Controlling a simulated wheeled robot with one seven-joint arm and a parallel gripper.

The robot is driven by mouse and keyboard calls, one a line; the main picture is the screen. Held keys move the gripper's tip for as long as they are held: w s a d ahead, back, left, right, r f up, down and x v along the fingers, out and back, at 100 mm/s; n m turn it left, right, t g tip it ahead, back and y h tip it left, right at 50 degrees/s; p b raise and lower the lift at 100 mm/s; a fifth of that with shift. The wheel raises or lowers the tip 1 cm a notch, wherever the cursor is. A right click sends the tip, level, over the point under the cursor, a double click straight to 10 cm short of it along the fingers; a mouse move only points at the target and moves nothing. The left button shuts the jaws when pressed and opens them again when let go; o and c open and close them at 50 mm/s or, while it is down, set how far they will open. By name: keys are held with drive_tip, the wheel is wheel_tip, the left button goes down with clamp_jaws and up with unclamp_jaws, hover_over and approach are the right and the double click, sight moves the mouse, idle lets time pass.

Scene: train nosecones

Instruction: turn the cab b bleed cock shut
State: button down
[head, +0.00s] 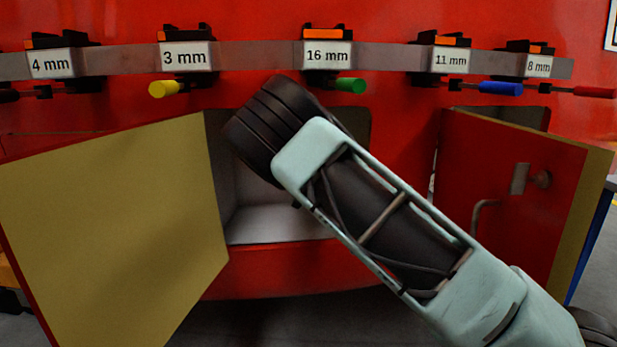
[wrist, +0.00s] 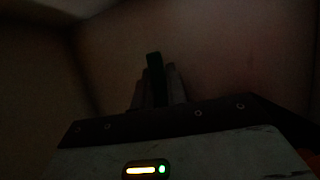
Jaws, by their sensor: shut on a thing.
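In the wrist view, my gripper (wrist: 158,84) is inside a dim recess. Its two fingers are shut on a dark upright bar, which looks like the bleed cock's handle (wrist: 153,64). The handle's top stands out past the fingertips. The rest of the cock is lost in the dark, and its exact angle is hard to tell. In the head view, my arm reaches into the open compartment (head: 280,224) in the red nose and hides the gripper and the cock. No cab lettering is readable.
A yellow-backed door (head: 115,230) stands open at the left. A red door (head: 515,195) with a latch stands open at the right. Above, a grey rail (head: 385,57) carries several labelled holders with coloured-handled tools, close over my arm.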

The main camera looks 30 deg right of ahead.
drive_tip(key=shift+a, duration=0.1)
drive_tip(key=c, duration=1.4)
unclamp_jaws()
drive_tip(key=p+v, duration=0.2)
drive_tip(key=v, duration=1.5)
drive_tip(key=shift+s+p, duration=0.15)
drive_tip(key=shift+p, duration=0.25)
drive_tip(key=shift+a, duration=0.1)
